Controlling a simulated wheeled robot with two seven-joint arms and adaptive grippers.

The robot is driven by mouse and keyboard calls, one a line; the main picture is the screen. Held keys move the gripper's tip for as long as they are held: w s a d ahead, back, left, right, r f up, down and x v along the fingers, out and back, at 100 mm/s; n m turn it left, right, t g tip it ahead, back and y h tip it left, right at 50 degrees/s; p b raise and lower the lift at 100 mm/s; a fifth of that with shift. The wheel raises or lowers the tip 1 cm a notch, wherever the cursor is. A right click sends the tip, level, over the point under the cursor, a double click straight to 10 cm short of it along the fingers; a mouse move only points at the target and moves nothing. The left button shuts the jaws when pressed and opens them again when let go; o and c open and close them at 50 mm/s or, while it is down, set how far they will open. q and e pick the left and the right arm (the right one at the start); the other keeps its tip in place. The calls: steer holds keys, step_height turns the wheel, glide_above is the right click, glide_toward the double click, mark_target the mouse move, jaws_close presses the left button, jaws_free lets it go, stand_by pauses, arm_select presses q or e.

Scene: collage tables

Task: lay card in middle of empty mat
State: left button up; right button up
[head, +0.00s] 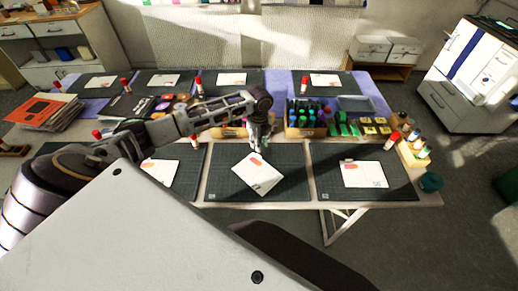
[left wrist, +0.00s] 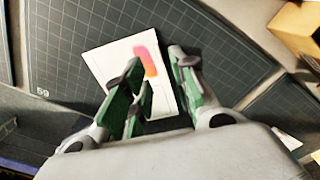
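A white card (head: 257,174) with an orange-red mark is at the middle of the dark front-centre mat (head: 225,191), turned at an angle to the mat's edges. My left gripper (head: 258,148) points down just behind the card's far edge. In the left wrist view the card (left wrist: 118,62) shows beneath and between the green-padded fingers (left wrist: 155,68), which stand apart, with the gridded mat (left wrist: 70,50) around it. Contact between card and mat is hard to judge. My right gripper is not in view.
Mats on both sides hold cards, at the left (head: 181,172) and right (head: 363,174). Behind stand a bin of bottles (head: 305,118), green and yellow items, and red-capped glue sticks (head: 390,141). A paper stack (head: 45,111) lies at the far left.

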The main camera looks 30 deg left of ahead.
arm_select(q)
steer(key=shift+r, duration=2.65)
steer(key=shift+a, duration=0.1)
